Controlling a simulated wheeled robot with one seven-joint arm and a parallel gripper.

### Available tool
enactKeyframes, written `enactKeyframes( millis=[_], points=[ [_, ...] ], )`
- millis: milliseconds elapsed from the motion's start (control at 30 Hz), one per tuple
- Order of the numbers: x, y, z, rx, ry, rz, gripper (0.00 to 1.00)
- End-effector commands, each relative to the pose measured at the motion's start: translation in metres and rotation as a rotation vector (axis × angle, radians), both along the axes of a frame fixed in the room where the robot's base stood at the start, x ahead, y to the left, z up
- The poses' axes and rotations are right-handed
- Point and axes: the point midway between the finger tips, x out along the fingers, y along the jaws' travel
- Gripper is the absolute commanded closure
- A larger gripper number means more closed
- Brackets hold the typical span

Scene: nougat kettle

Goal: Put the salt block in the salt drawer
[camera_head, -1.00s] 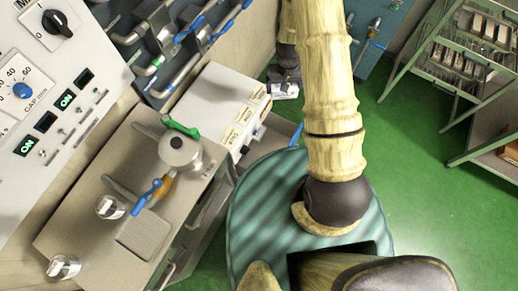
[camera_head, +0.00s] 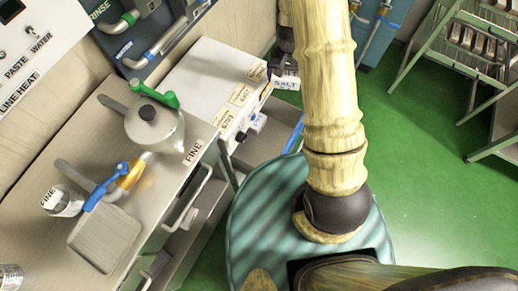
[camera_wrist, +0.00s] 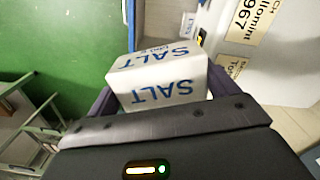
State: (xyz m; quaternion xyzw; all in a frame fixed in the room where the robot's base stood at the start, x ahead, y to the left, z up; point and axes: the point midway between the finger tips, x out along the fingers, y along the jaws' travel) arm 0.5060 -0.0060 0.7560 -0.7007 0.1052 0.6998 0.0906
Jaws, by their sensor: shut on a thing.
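The salt block (camera_wrist: 158,78) is white with blue SALT lettering. My gripper (camera_wrist: 155,100) is shut on it in the wrist view, with dark fingers at its two sides.
The white cabinet (camera_head: 205,75) carries several labels. A steel counter (camera_head: 95,140) at left holds a lidded kettle (camera_head: 155,125) and a FINE jar (camera_head: 62,200). A green rack (camera_head: 465,60) stands at right. Green floor (camera_head: 420,180) is clear between.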

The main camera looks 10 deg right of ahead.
Motion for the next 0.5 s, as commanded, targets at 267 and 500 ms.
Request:
enactKeyframes(
  millis=[267,500],
  points=[
    [0.002,0.0,-0.043,0.0,-0.005,-0.076,0.59],
    [0.001,0.0,-0.071,0.002,-0.007,-0.141,0.59]
  ],
)
